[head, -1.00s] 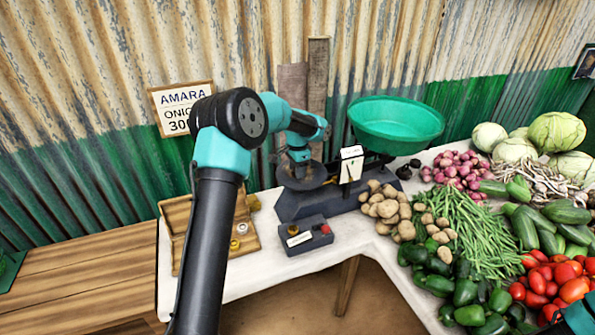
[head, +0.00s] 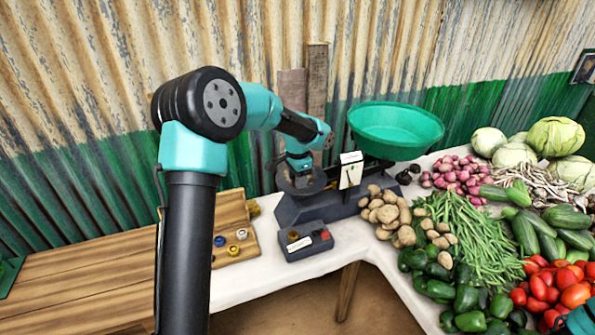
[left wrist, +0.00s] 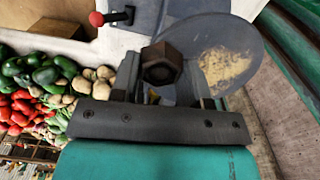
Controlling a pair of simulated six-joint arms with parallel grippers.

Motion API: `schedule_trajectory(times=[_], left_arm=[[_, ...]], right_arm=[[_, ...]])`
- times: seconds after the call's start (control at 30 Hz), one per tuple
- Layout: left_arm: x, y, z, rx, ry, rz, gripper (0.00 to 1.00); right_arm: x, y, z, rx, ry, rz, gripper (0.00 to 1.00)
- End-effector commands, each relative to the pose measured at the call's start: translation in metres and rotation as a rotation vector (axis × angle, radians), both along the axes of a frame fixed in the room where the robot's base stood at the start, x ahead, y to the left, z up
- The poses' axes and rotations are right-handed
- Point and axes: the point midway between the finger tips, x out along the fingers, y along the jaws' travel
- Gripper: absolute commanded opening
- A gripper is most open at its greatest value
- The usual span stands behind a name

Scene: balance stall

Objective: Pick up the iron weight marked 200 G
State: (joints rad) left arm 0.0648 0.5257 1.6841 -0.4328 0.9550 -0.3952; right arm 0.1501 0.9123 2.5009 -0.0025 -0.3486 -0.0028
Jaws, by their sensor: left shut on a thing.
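My left gripper (head: 300,174) is at the dark round plate (head: 287,184) of the scale (head: 322,202). In the left wrist view it is shut on a dark, rusty hexagonal iron weight (left wrist: 162,62), held between the two fingers. No 200 G mark can be read on it. The worn grey plate (left wrist: 226,66) lies behind the weight; I cannot tell whether they touch. In the head view the weight is hidden by the gripper.
A green pan (head: 397,125) sits on the scale's right side. A wooden tray (head: 235,212) with small coloured-top pieces lies to the left. A dark box (head: 305,240) with knobs stands in front. Potatoes (head: 385,207) and other vegetables crowd the right.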

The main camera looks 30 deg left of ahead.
Motion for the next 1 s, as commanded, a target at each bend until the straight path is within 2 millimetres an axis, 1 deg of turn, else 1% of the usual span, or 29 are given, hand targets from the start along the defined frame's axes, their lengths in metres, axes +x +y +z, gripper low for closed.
schedule_trajectory(times=[0.03,0.2,0.3,0.4,0.6,1.0], left_arm=[[-0.011,-0.007,0.003,0.000,-0.001,-0.004,0.13],[-0.041,-0.025,0.006,-0.001,-0.001,-0.003,0.13],[-0.054,-0.033,0.007,0.000,-0.001,-0.002,0.13],[-0.063,-0.039,0.007,0.000,-0.001,-0.002,0.13],[-0.070,-0.043,0.008,0.000,-0.001,-0.001,0.13],[-0.070,-0.043,0.008,-0.001,-0.001,0.000,0.13]], right_arm=[[0.000,0.000,0.000,0.000,0.000,0.000,0.52],[0.000,0.000,0.000,0.000,0.000,0.000,0.52],[0.000,0.000,0.000,0.000,0.000,0.000,0.52],[0.000,0.000,0.000,0.000,0.000,0.000,0.52],[0.000,0.000,0.000,0.000,0.000,0.000,0.52],[0.000,0.000,0.000,0.000,0.000,0.000,0.52]])
